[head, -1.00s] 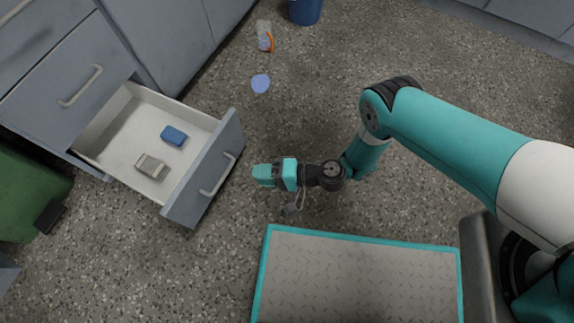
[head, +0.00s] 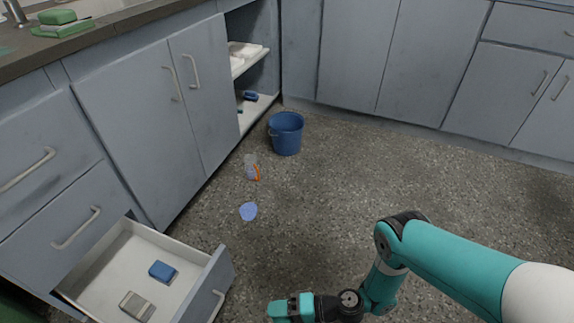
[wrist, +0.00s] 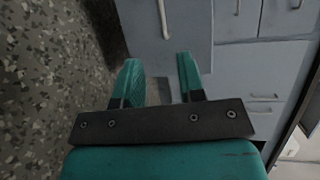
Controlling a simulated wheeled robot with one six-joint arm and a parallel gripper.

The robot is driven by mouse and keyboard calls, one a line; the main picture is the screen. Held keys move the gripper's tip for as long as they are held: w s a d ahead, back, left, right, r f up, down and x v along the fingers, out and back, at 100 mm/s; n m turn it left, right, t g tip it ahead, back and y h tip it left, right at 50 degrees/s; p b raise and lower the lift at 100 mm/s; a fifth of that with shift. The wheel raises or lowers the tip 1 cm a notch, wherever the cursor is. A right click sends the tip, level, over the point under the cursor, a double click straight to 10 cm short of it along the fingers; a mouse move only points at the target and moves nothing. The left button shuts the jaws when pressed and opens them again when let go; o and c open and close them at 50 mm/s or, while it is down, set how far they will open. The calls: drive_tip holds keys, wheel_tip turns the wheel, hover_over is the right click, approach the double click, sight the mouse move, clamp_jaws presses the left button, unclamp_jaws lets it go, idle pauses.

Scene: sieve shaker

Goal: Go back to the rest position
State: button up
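My gripper (head: 281,311) shows at the bottom of the head view, just right of the open drawer's front. In the wrist view its two teal fingers (wrist: 160,85) stand apart with nothing between them. The wrist view looks past the fingers at a grey drawer front with a handle (wrist: 164,18). My arm reaches in from the lower right of the head view.
The open drawer (head: 222,280) holds a blue block (head: 162,271) and a grey-beige block (head: 137,306). On the floor are a blue bucket (head: 286,133), a clear bottle with orange (head: 251,168) and a light-blue flat piece (head: 248,211). The floor right of these is clear.

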drive_tip(key=w+a+r+n+g+h, duration=0.1)
drive_tip(key=w+r+n+h, duration=0.15)
drive_tip(key=w+r, duration=0.55)
drive_tip(key=w+a+r+n+g+h, duration=0.1)
drive_tip(key=w+r+n, duration=0.25)
drive_tip(key=r, duration=0.85)
drive_tip(key=d+r+n+h, duration=0.1)
drive_tip(key=d+r+h, duration=0.15)
drive_tip(key=r, duration=0.55)
drive_tip(key=d+r+n+h, duration=0.1)
drive_tip(key=d+r, duration=0.2)
drive_tip(key=r, duration=0.5)
drive_tip(key=s+d+r+t+h, duration=0.3)
drive_tip(key=s+d+r+h, duration=0.2)
drive_tip(key=s+d+r, duration=0.95)
wheel_tip(320, 180, up, 35)
drive_tip(key=d+m+p, duration=0.1)
drive_tip(key=p, duration=3.4)
drive_tip(key=shift+s, duration=0.35)
drive_tip(key=shift+f, duration=0.1)
